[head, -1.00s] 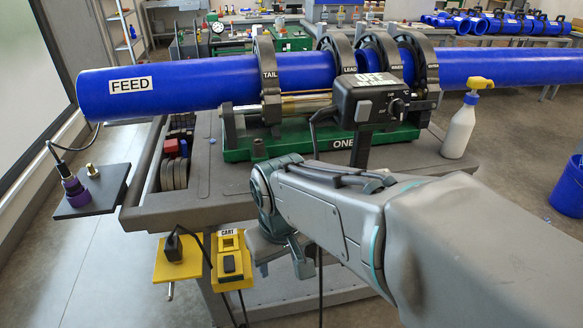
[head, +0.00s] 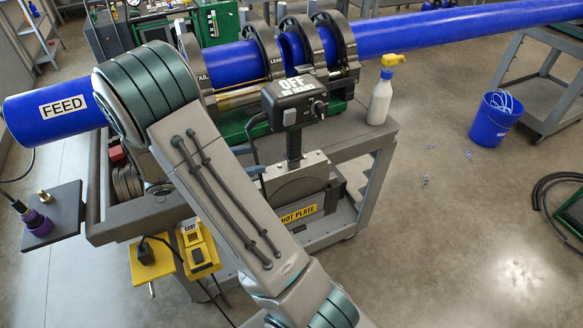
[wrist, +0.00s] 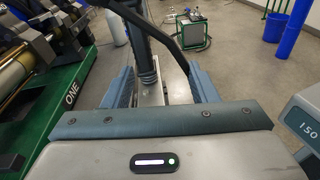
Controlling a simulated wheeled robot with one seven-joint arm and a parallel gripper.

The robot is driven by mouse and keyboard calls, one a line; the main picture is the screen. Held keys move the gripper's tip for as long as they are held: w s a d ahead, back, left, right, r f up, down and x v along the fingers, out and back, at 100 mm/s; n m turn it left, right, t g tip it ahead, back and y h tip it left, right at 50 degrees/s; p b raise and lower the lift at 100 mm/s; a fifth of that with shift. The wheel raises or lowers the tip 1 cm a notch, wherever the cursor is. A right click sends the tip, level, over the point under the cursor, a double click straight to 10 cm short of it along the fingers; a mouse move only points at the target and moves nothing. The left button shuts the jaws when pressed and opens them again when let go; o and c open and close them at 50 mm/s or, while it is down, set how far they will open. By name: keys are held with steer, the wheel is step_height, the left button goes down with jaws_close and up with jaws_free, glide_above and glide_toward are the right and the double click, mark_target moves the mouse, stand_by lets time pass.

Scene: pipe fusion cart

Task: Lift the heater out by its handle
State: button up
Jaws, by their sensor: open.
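The heater (head: 293,103) is a dark control box marked OFF on an upright post, with a flat metal plate below. The plate stands in a holder (head: 315,200) with a yellow HOT PLATE label, at the cart's front edge. In the wrist view, the heater's ribbed dark post (wrist: 148,68) rises between the two blue-grey fingers of my gripper (wrist: 162,88), nearer the left finger. The gripper is open around it; I cannot tell whether a finger touches. A black cable curves past the right finger. In the head view my arm hides most of the gripper.
A blue FEED pipe (head: 62,115) runs through the clamp rings on the green machine (wrist: 68,120). A spray bottle (head: 380,95) stands at the cart's right. A yellow CART box (head: 198,250) hangs in front. A blue bucket (head: 492,120) stands on the floor; floor between is mostly clear.

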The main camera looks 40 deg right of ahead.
mark_target(287, 137)
steer(key=shift+n+t+h, duration=0.4)
steer(key=shift+n+h, duration=0.4)
steer(key=d, duration=0.2)
steer(key=d+p, duration=0.1)
steer(key=d, duration=0.2)
steer(key=d+p, duration=0.1)
steer(key=d, duration=0.2)
steer(key=shift+r, duration=0.25)
steer(key=shift+w+p+x, duration=0.15)
steer(key=shift+p+x, duration=0.5)
steer(key=shift+x, duration=0.75)
steer(key=shift+w+p+x, duration=0.15)
steer(key=shift+p+x, duration=0.45)
steer(key=shift+x, duration=0.75)
steer(key=shift+f, duration=0.1)
steer(key=shift+c, duration=0.3)
jaws_close()
steer(key=shift+w+d+r, duration=0.15)
steer(key=shift+r, duration=0.15)
